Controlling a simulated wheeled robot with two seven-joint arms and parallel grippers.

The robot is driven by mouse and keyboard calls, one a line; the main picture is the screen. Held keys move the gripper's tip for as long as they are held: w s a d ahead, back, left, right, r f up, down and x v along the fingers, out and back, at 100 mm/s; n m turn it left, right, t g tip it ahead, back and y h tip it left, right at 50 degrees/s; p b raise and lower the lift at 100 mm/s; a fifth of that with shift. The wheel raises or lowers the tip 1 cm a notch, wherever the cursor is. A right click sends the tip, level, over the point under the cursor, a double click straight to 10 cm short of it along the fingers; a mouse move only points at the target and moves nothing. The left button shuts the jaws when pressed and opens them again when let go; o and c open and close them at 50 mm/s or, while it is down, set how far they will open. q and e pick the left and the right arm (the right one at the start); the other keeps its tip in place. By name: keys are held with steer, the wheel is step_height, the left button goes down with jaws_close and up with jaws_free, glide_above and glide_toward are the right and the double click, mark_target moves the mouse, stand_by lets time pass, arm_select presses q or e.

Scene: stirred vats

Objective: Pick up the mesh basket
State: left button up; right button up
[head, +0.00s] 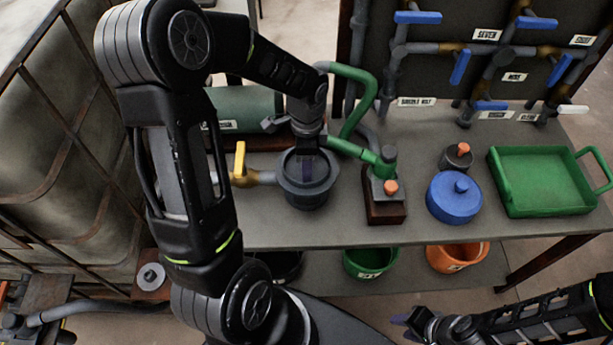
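I cannot make out a mesh basket in the head view. A dark grey round vat (291,190) stands on the table near the middle. My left gripper (308,170) points down into its mouth. The gripper and wrist cover much of the opening, so what lies inside and whether the fingers are open or shut is hidden. My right gripper (402,327) is at the bottom edge, in front of the table and away from everything on it. Its fingers look apart, with nothing between them.
A valve with a yellow handle (239,161) joins the vat's left side. To the right are a green-piped pump (384,190), a blue lidded pot (454,203) and a green tray (540,178). Pipes with blue handles stand behind. Green (370,263) and orange (457,257) buckets sit below the tabletop.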

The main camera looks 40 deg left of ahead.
arm_select(q)
steer(key=shift+c, duration=0.3)
jaws_close()
stand_by(0.3)
stand_by(0.8)
